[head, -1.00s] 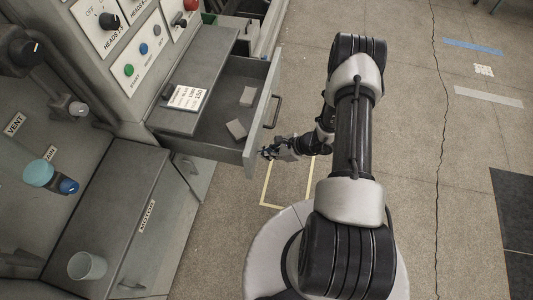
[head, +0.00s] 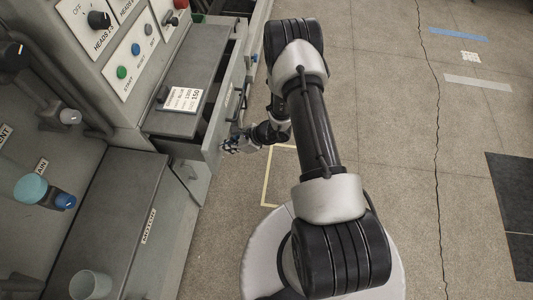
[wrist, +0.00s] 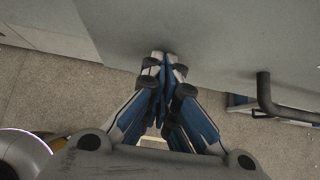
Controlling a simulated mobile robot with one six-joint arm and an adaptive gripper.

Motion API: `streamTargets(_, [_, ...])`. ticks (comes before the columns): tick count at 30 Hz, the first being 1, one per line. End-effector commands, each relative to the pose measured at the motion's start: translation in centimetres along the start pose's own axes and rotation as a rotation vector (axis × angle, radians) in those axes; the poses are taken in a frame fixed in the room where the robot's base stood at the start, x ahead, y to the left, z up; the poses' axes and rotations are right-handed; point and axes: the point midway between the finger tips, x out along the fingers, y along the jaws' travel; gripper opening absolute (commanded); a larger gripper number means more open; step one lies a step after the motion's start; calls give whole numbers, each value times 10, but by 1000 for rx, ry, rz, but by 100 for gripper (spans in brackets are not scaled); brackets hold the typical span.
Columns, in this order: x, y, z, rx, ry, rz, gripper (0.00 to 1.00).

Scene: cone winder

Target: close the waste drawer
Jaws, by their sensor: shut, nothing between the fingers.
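The waste drawer (head: 226,103) is the grey drawer under the worktop. It stands partly open, with a narrow strip of dark interior between the worktop edge and its front panel. My gripper (head: 230,147) is shut and empty at the near end of that front. In the wrist view, my gripper's closed fingertips (wrist: 165,57) meet the grey drawer front (wrist: 215,28) or lie very close to it. The drawer's dark handle (wrist: 267,95) is to the right of the fingers, apart from them.
A labelled card (head: 184,99) lies on the worktop above the drawer. A grey cabinet (head: 112,205) with a clear cup (head: 90,285) stands at the near left. The control panel (head: 130,55) is behind. The floor to the right of my arm is open.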

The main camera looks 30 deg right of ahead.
Motion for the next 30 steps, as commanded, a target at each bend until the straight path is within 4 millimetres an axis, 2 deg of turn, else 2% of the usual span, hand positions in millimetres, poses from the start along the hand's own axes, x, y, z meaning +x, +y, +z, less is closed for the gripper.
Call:
streamTargets(1, [13,1,8,-8,-1,3,0])
streamTargets(3, [24,0,20,-7,-2,1,0])
streamTargets(12, [58,0,52,-4,-1,0,0])
streamTargets(18, [66,-1,62,-1,-2,-1,0])
streamTargets(30, [67,-1,63,-1,-1,-1,0])
